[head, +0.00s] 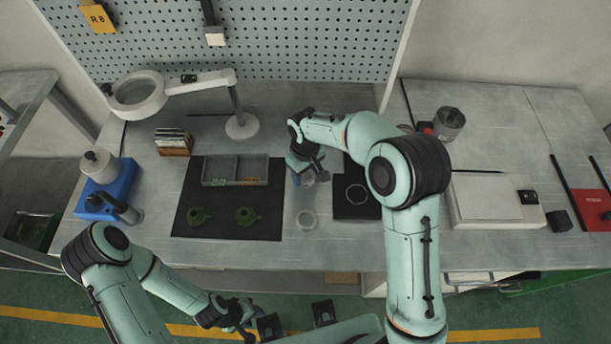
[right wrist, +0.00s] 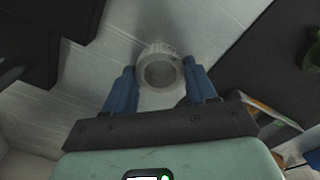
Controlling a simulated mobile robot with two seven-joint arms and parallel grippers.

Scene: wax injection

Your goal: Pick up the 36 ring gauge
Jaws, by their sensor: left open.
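No size marking is readable, so I cannot tell which piece is the 36 ring gauge. My left gripper (head: 245,318) is open and low, in front of the bench.
A black mat (head: 225,228) holds a grey divided tray (head: 235,183) and two green pieces (head: 198,216). A dark plate with a thin pale ring (head: 357,194) lies right of my right gripper. A magnifier lamp (head: 241,126) stands behind; a white flat box (head: 495,200) lies right.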

